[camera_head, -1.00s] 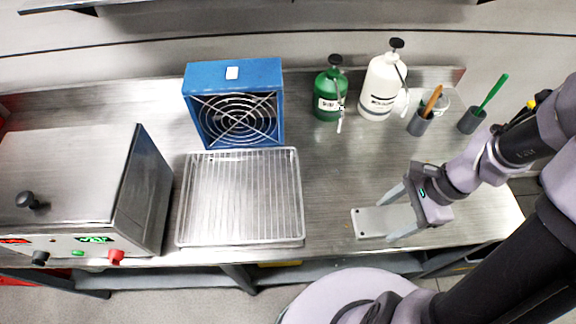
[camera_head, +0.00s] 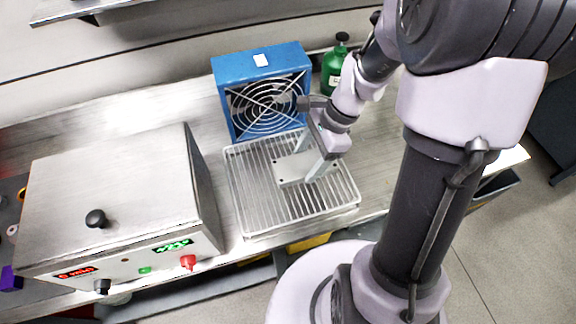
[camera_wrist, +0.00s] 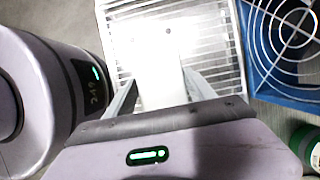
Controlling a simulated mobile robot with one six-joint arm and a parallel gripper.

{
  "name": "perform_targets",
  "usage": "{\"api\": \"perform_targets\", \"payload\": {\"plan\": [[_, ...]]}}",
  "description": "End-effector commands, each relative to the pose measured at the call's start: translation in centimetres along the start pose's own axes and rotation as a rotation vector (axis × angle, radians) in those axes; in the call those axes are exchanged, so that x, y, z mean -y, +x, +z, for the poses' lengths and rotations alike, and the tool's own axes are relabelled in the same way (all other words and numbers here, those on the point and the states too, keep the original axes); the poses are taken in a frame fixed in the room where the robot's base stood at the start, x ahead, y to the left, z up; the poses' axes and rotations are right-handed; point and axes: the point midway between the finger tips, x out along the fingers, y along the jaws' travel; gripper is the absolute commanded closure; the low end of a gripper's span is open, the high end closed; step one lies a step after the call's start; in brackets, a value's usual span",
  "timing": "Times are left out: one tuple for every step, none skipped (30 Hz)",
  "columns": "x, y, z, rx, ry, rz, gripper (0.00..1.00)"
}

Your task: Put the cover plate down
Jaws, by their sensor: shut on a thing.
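The cover plate (camera_head: 290,168) is a flat, pale metal plate with small holes. It is over the wire rack (camera_head: 258,207), near the rack's middle and towards its back. I cannot tell whether it touches the bars. My gripper (camera_head: 310,163) is shut on the plate's right end in the head view. In the wrist view, the plate (camera_wrist: 160,70) reaches out between the two fingers of my gripper (camera_wrist: 163,92), with the rack's bars around it. The plate looks roughly level. The fingers hide part of its right end.
A blue fan box (camera_head: 228,92) stands right behind the rack. A steel heater box (camera_head: 120,190) with a black-knobbed lid stands to its left. A green bottle (camera_head: 333,70) is behind my arm. The rack's front part is bare.

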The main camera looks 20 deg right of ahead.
Motion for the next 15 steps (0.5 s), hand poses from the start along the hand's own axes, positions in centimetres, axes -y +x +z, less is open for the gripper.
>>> {"api": "perform_targets", "payload": {"plan": [[0.7, 0.6, 0.7, 0.0, -0.005, -0.001, 1.0], [1.1, 0.7, 1.1, 0.0, -0.003, -0.001, 1.0], [1.4, 0.9, 1.5, 0.0, -0.002, -0.001, 1.0], [1.6, 1.0, 1.7, 0.0, -0.002, -0.001, 1.0], [1.8, 1.1, 1.8, 0.0, 0.0, -0.001, 1.0], [2.0, 1.1, 2.0, 0.0, 0.0, -0.002, 1.0], [2.1, 1.2, 2.2, 0.0, 0.0, -0.001, 1.0], [2.2, 1.3, 2.4, 0.0, -0.001, -0.001, 1.0], [2.5, 1.5, 2.7, 0.0, -0.001, -0.001, 1.0], [2.8, 1.7, 3.0, 0.0, -0.001, 0.0, 1.0], [2.7, 2.4, 2.7, 0.0, 0.001, 0.0, 1.0], [2.7, 3.2, 2.3, 0.0, 0.002, 0.0, 1.0], [2.7, 3.7, 2.1, 0.001, 0.003, 0.0, 1.0], [2.7, 4.3, 1.8, 0.001, 0.002, 0.001, 1.0], [2.7, 4.8, 1.6, 0.0, 0.001, 0.0, 1.0]]}}
